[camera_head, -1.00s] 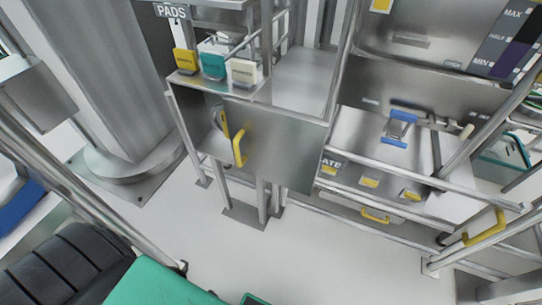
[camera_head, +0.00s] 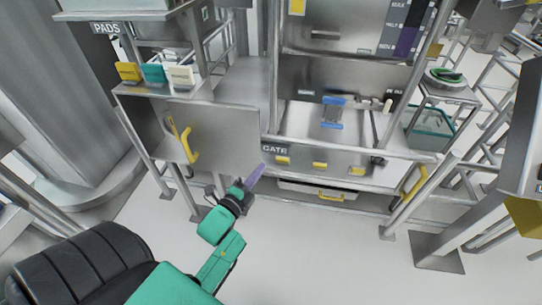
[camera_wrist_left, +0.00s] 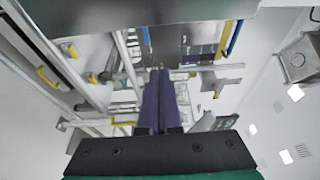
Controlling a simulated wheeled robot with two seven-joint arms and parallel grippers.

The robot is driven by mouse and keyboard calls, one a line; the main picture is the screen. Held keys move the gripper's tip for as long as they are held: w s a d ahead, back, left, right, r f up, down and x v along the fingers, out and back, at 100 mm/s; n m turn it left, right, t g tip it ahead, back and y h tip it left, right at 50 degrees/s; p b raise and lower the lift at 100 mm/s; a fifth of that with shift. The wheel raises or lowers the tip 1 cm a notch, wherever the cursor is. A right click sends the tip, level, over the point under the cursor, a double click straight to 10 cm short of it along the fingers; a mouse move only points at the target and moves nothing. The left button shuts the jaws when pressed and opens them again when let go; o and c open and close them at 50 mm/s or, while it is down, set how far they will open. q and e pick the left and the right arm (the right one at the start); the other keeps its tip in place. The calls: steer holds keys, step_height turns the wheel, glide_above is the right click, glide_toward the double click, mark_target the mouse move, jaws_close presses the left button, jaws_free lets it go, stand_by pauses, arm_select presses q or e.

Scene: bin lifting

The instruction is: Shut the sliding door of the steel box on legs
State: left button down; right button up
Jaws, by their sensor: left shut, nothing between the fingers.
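The steel box on legs (camera_head: 128,100) stands at the left in the head view, under a small shelf. Its sliding door (camera_head: 228,132) is a flat steel panel with a yellow handle (camera_head: 189,146). A dark gap shows to the left of the handle, and the panel reaches to the right. My left gripper (camera_head: 256,171) has purple fingers, shut and empty, in the air below and right of the handle, near the door's lower right corner. I cannot tell if it touches the panel. The fingers also show shut in the left wrist view (camera_wrist_left: 160,78). My right gripper is out of view.
Yellow, teal and white pads (camera_head: 154,74) sit on the shelf above the box. A steel bench with a GATE label (camera_head: 275,149), yellow handles and a blue handle (camera_head: 332,112) stands to the right. Rails and posts surround it. The floor (camera_head: 310,250) in front is clear.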

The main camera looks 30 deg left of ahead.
mark_target(260, 153)
arm_select(q)
steer(key=w, duration=0.8)
steer(key=a+p, duration=0.1)
steer(key=a, duration=0.1)
steer(key=s+a, duration=0.1)
steer(key=shift+s+a+p, duration=0.1)
steer(key=shift+a+p, duration=0.3)
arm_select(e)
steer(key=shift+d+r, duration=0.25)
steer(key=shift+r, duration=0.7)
arm_select(q)
steer(key=shift+d, duration=0.1)
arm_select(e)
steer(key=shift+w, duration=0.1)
